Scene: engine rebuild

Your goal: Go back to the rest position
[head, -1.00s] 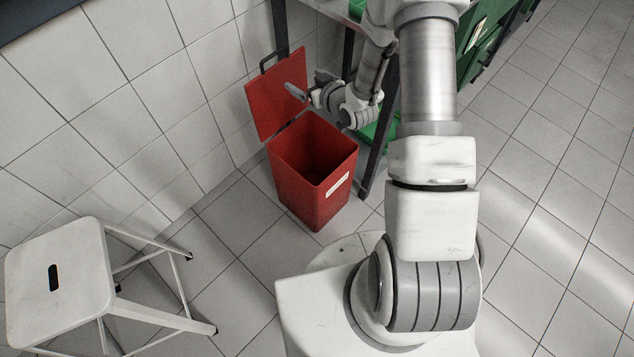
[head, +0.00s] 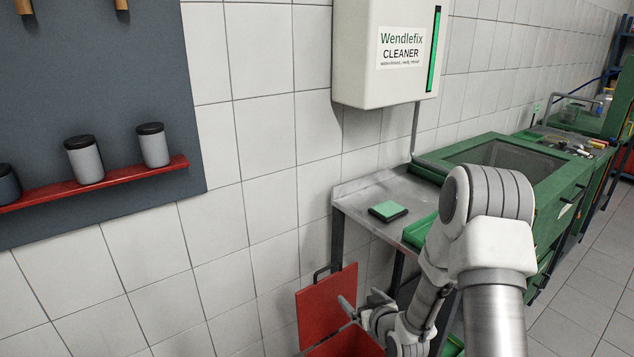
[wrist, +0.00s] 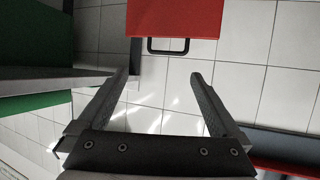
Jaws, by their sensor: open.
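My gripper (head: 362,304) is beside the open lid of the red bin (head: 345,345) in the head view, low and to the left of the metal side table. In the wrist view my gripper (wrist: 160,92) is open, with its two fingers wide apart and nothing between them. The bin's red lid (head: 325,302) stands raised near the wall, and it also shows in the wrist view (wrist: 175,18) with its black handle, beyond the fingertips. The lower part of the bin is cut off by the head view's edge.
A metal side table (head: 360,193) holds a green and black pad (head: 388,211). A green workbench (head: 540,165) stands to its right. A white cleaner dispenser (head: 375,80) and a red shelf (head: 110,182) with canisters are on the wall. Floor is free at right.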

